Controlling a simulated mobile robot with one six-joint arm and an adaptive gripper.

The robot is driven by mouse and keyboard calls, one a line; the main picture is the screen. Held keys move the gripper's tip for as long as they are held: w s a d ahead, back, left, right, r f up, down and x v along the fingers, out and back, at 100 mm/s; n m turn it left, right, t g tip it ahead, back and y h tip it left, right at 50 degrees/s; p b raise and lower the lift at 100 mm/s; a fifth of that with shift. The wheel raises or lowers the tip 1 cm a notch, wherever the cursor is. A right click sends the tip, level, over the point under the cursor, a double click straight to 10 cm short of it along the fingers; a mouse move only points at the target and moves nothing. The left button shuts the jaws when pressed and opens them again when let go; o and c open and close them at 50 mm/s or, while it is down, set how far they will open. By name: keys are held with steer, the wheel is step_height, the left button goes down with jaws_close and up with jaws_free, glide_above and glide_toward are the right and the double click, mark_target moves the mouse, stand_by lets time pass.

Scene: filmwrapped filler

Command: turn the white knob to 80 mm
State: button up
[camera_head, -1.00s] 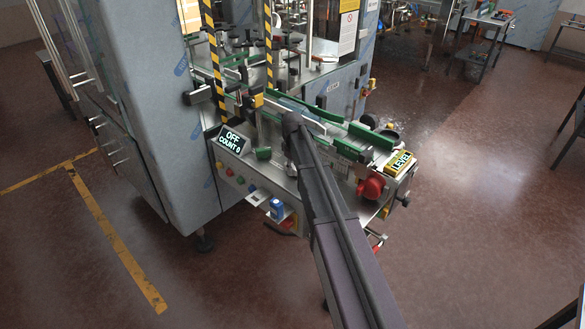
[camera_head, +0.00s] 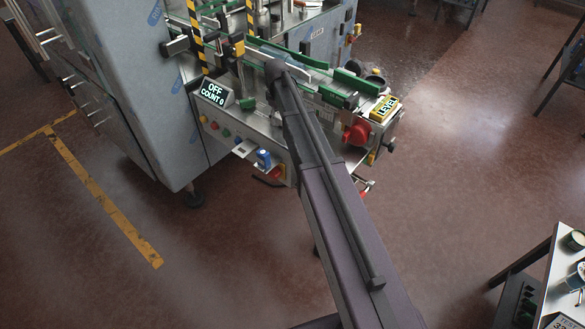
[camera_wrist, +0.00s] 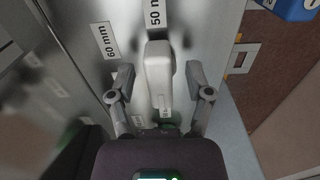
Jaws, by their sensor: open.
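The white knob (camera_wrist: 158,72) stands on a brushed metal panel (camera_wrist: 205,25) in the wrist view. It is elongated, with a broad upper part and a narrower lower end. A "50 mm" label (camera_wrist: 155,12) lies just above it and a "60 mm" label (camera_wrist: 104,40) to its upper left. Another label below it is mostly hidden, and I cannot read it. My gripper (camera_wrist: 159,78) is open, with one finger on each side of the knob and visible gaps between. In the head view my arm hides the knob and the gripper.
A table (camera_head: 560,275) stands at lower right. Open floor lies between.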

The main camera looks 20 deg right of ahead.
steer(key=shift+a+m, duration=0.1)
steer(key=shift+m, duration=1.8)
steer(key=m, duration=0.3)
steer(key=shift+a+m, duration=0.1)
steer(key=shift+m, duration=0.3)
steer(key=m, duration=0.3)
steer(key=shift+a+m, duration=0.15)
steer(key=shift+m, duration=0.15)
steer(key=m, duration=0.3)
steer(key=shift+a+m, duration=0.1)
steer(key=shift+m, duration=0.3)
step_height(320, 180, up, 14)
steer(key=p, duration=1.4)
steer(key=s+f+n+b, duration=0.4)
steer(key=s+f+b, duration=0.5)
steer(key=s, duration=0.5)
steer(key=s+f+n+b, duration=0.4)
steer(key=s+f+b, duration=0.6)
steer(key=s, duration=0.5)
steer(key=shift+s+f, duration=0.15)
steer(key=shift+s, duration=0.15)
step_height(320, 180, up, 19)
steer(key=m+p, duration=0.2)
steer(key=p, duration=1.7)
glide_above(276, 116)
steer(key=w, duration=0.2)
steer(key=shift+s+d, duration=0.1)
steer(key=shift+d, duration=0.15)
